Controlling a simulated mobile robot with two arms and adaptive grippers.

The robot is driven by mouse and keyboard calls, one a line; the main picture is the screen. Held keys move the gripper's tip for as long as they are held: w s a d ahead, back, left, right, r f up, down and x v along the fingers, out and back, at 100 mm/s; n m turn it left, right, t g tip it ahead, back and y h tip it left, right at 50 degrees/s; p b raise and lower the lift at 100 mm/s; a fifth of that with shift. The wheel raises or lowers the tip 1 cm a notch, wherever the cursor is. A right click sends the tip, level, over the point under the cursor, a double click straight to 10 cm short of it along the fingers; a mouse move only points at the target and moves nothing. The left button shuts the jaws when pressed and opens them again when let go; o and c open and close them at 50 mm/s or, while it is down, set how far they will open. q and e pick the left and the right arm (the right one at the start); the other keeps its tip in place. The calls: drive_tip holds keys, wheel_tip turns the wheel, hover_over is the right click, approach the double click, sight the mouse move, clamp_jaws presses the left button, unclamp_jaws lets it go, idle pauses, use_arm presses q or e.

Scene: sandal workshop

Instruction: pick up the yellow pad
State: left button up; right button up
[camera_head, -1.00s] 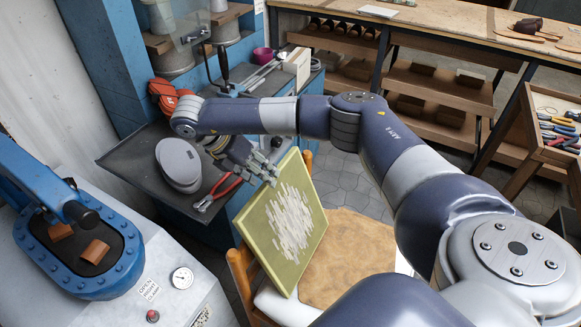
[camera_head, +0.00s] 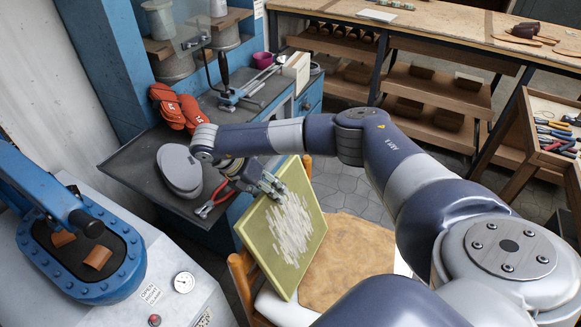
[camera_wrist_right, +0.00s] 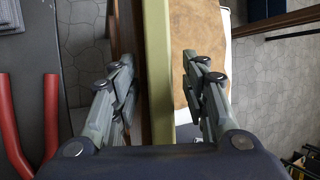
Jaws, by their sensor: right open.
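The yellow pad (camera_head: 309,249) is a square board with pale streaks on its face. It stands tilted on the chair in the head view. In the right wrist view the pad (camera_wrist_right: 158,75) shows edge-on as a yellow-green strip between my fingers. My right gripper (camera_head: 272,186) is at the pad's upper edge, by its top left part. In the wrist view the right gripper (camera_wrist_right: 157,72) is open, one finger on each side of the pad, with gaps between. My left gripper is not in view.
The chair (camera_head: 350,255) has a brown seat. Left of the pad, a dark bench (camera_head: 140,165) holds grey soles (camera_head: 180,168), red-handled pliers (camera_head: 215,197) and orange gloves (camera_head: 180,108). A blue press (camera_head: 75,265) stands at the left. Tiled floor lies right of the chair.

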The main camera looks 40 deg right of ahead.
drive_tip(key=shift+f, duration=0.1)
idle(0.3)
clamp_jaws()
drive_tip(key=shift+w+r, duration=0.1)
drive_tip(key=shift+r, duration=0.1)
